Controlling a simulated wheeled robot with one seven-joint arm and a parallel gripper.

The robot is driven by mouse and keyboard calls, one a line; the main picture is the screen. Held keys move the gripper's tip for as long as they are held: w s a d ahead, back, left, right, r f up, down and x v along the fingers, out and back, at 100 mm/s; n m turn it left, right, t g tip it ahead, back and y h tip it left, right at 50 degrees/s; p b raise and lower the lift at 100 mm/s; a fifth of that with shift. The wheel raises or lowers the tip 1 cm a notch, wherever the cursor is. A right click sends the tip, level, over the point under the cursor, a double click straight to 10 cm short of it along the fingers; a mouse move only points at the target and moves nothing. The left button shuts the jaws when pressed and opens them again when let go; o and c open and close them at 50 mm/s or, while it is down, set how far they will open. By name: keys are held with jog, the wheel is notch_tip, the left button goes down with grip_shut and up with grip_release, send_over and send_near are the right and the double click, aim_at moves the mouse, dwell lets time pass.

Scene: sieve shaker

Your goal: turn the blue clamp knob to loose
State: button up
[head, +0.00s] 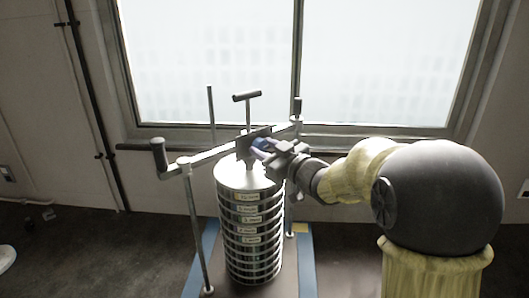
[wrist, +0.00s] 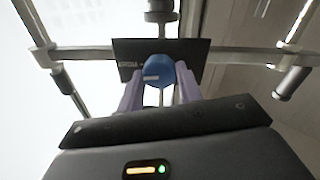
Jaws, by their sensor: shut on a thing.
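The blue clamp knob (head: 262,143) sits at the middle of the clamp bar, above the sieve stack. In the wrist view the blue knob (wrist: 159,74) is between the two purple-grey fingers, in front of a dark plate (wrist: 126,58); a short pale mark shows on its face. My gripper (head: 263,149) reaches in from the right and is shut on the knob; the fingers also show in the wrist view (wrist: 160,88). In the head view the gripper hides part of the knob.
The stack of labelled metal sieves (head: 251,222) stands on a blue-edged base (head: 199,270) between upright rods (head: 197,230). The crossbar (head: 208,156) carries a dark handle (head: 158,155) at left and a small one (head: 298,105) at right. A T-handle (head: 247,97) rises above. A window is behind.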

jog(key=n+b, duration=0.1)
jog(key=b, duration=0.1)
jog(key=n+b, duration=0.2)
jog(key=b, duration=0.1)
jog(key=shift+s+f+n, duration=0.1)
jog(key=shift+f+n, duration=0.2)
jog(key=shift+f, duration=0.05)
jog(key=n+b, duration=0.4)
jog(key=b, duration=0.1)
jog(key=shift+n, duration=0.3)
jog(key=n+b, duration=0.5)
jog(key=shift+r+n+y, duration=0.1)
jog(key=shift+n+y, duration=0.2)
jog(key=shift+a+n+b, duration=0.1)
jog(key=shift+n+b, duration=0.7)
jog(key=shift+b, duration=0.05)
jog(key=shift+r+n+b, duration=0.1)
jog(key=shift+n+b, duration=0.55)
jog(key=shift+n, duration=0.45)
jog(key=o, duration=1)
